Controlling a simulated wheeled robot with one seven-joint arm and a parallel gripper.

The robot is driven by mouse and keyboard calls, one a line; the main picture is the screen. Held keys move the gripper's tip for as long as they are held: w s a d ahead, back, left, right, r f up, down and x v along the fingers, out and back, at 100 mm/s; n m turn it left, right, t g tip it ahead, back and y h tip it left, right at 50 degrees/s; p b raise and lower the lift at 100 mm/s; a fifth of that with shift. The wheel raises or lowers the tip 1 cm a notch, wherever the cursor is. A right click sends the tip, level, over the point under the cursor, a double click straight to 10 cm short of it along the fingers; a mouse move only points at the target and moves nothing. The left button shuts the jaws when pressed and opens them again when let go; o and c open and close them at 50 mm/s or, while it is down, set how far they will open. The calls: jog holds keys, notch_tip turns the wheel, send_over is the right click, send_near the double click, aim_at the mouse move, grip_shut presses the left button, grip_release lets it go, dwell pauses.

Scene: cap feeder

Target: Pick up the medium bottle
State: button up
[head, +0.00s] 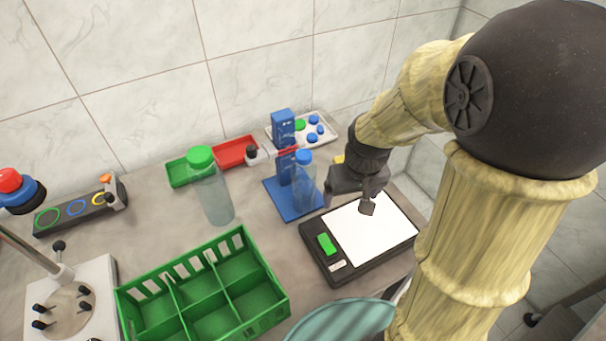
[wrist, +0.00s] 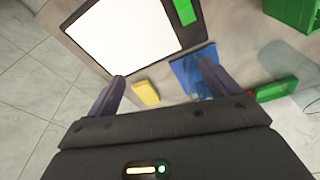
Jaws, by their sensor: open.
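Two clear bottles stand upright in the head view. The taller one has a green cap, the green-capped bottle (head: 214,197). The smaller one is the blue-capped bottle (head: 305,183), at the blue stand (head: 283,203). No label tells which is the medium one. My gripper (head: 348,203) is open and empty, just right of the blue-capped bottle and over the scale's back left side. In the wrist view my gripper (wrist: 160,85) has its fingers wide apart, with the blue stand (wrist: 186,72) near the right finger. The blue-capped bottle is not clear there.
A black scale (head: 312,240) with a white plate is below my gripper. A green divided crate (head: 270,276) stands in front. Green (head: 178,173) and red (head: 236,152) trays and a white tray of caps (head: 325,130) lie behind. A yellow block (wrist: 147,92) shows between my fingers.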

aim_at(304, 165)
jog(key=w+a+r+n+g+p, duration=0.1)
jog(key=w+a+r+n+p, duration=0.1)
jog(key=w+a+r+p, duration=0.2)
jog(key=w+a+r+n+g+p, duration=0.1)
jog(key=w+a+r+n+p, duration=0.2)
jog(key=w+a+r+p, duration=0.2)
notch_tip(304, 165, up, 6)
jog(key=w+p, duration=0.3)
jog(key=p, duration=0.1)
jog(key=shift+f, duration=0.2)
jog(key=shift+s+d, duration=0.1)
notch_tip(304, 165, down, 12)
jog(key=p, duration=0.3)
jog(key=shift+f, duration=0.1)
jog(key=shift+f, duration=0.1)
jog(key=shift+w+a+f+p, duration=0.15)
jog(key=shift+f+p, duration=0.55)
jog(key=shift+f, duration=0.55)
jog(key=shift+w+a+f+p, duration=0.1)
jog(key=shift+f+p, duration=0.55)
jog(key=shift+f, duration=0.6)
jog(key=shift+s, duration=0.1)
jog(key=shift+c, duration=0.2)
